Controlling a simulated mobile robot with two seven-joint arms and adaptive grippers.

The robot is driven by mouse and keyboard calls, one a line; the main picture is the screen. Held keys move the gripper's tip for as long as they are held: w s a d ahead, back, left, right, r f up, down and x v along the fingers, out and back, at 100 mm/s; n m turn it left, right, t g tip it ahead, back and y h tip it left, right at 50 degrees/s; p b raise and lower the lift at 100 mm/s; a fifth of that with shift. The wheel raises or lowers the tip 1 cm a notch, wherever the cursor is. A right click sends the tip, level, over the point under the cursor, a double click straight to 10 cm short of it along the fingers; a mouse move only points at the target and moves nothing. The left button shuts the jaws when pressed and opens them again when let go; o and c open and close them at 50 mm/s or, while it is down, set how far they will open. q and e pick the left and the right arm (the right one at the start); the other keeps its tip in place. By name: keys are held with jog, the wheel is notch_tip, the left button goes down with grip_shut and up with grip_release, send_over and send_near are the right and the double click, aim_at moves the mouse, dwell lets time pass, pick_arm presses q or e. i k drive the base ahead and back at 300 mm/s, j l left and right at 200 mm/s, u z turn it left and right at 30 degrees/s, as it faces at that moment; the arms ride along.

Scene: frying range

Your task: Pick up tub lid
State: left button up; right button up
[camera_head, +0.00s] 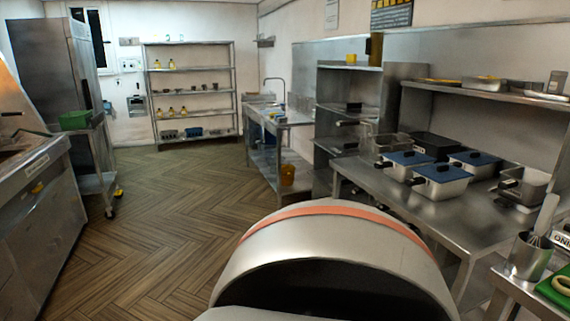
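Three metal tubs with dark blue lids stand together on the steel counter (395,200) at the right. One lid (404,157) is on the left tub, one lid (441,172) is on the front tub (440,188), and one lid (474,157) is on the right tub. Each tub has black handle parts. I cannot tell which lid the task means. Neither of my grippers shows in this view. A large silver part with an orange band, which seems to be my own body, fills the bottom middle and covers the floor there.
Fry baskets (524,185) and a dark tray (437,143) sit beside the tubs. A shelf (490,93) hangs above them. A metal cup with utensils (528,258) stands at the lower right. The wooden floor (180,200) is open at the left middle, beside a fryer unit (40,220).

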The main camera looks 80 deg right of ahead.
aim_at(404, 158)
jog(key=l+z, duration=0.1)
jog(key=z, duration=3.1)
jog(key=i+z, duration=0.1)
jog(key=i, duration=0.35)
jog(key=i+j, duration=0.15)
jog(key=i, duration=0.3)
jog(key=i+j+z, duration=0.15)
jog(key=i, duration=0.3)
